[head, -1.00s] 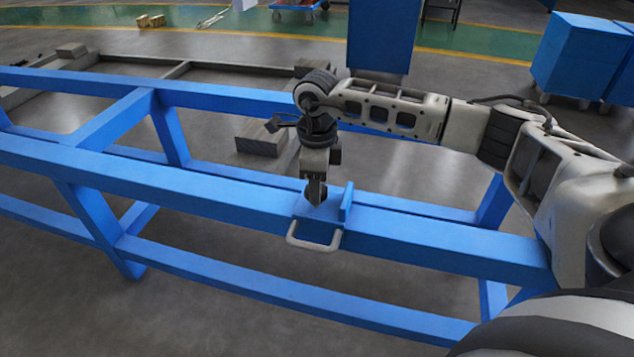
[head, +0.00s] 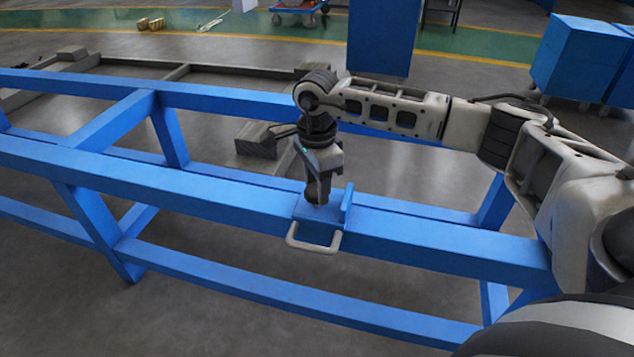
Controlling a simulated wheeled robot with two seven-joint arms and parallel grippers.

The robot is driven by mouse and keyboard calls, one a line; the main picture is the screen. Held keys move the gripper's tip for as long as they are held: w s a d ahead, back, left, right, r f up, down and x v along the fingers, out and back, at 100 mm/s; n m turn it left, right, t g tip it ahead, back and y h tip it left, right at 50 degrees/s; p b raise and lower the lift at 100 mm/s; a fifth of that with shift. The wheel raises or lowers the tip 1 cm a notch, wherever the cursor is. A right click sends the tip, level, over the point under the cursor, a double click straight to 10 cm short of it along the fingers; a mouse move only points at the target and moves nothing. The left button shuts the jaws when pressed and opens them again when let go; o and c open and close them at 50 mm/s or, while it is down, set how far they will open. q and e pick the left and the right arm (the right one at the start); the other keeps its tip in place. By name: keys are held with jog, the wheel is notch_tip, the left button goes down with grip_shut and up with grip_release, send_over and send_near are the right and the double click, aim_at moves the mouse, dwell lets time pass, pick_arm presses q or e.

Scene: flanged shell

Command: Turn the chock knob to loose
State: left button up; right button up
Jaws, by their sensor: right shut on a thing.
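My right gripper (head: 317,196) points straight down over the blue chock block (head: 318,226) on the front rail of the blue frame. It is shut on the chock knob, which its fingers and wrist almost wholly hide. The block has an upright blue plate (head: 347,204) just right of the gripper. A pale U-shaped handle (head: 314,247) sticks out from the block's front. The knob's setting cannot be read from here. My left gripper is not in view.
The blue frame's long rails (head: 160,188) run across the view, with open gaps between them. Grey blocks (head: 256,140) lie on the floor behind. Blue cabinets (head: 578,58) stand at the back right.

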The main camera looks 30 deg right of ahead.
jog(key=shift+r, duration=0.1)
jog(key=o, duration=1)
jog(key=shift+c, duration=0.2)
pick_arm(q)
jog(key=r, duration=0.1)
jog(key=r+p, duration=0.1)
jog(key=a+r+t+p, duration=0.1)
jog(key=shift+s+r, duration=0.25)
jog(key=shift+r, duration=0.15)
pick_arm(e)
notch_tip(320, 180, up, 16)
